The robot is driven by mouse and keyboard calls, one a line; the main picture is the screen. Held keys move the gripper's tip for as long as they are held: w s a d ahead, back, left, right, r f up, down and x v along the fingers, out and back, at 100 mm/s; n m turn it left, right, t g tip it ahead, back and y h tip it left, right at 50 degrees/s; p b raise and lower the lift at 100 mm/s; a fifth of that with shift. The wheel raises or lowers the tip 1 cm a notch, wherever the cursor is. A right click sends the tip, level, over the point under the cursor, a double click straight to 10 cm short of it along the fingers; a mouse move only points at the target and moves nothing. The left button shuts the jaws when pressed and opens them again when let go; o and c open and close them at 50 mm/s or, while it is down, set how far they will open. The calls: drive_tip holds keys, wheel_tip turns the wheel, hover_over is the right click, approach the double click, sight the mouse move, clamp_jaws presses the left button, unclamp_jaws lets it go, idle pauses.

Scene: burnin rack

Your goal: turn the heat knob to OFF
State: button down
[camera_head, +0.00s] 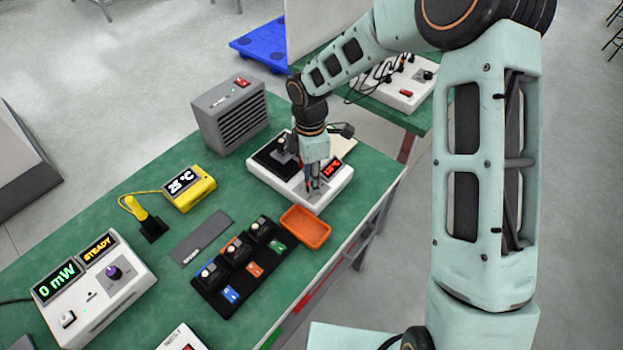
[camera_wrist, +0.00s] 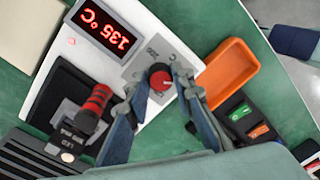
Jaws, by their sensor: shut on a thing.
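The heat unit (camera_head: 262,181) is a white box on the green bench, with a red display (camera_wrist: 103,27) that reads 135 °C in the wrist view. Its red round knob (camera_wrist: 161,80) sits on a grey dial plate with small print. My gripper (camera_wrist: 160,86) points down at the knob, with one finger on each side, shut on it. The knob has a light pointer mark. The OFF mark cannot be made out. In the head view my gripper (camera_head: 314,186) hides most of the knob.
An orange tray (camera_head: 306,228) stands close beside the unit. A black holder (camera_head: 215,290) with several small modules is nearby. A black plate with a red-and-black handle (camera_wrist: 95,108) is on the unit. A grey vented box (camera_head: 229,118) stands behind. A yellow thermometer (camera_head: 190,188) reads 25 °C.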

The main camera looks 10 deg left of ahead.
drive_tip(key=c, duration=1.7)
unclamp_jaws()
drive_tip(key=shift+o, duration=0.2)
wheel_tip(320, 180, up, 12)
drive_tip(key=shift+w, duration=0.25)
drive_tip(key=shift+a, duration=0.1)
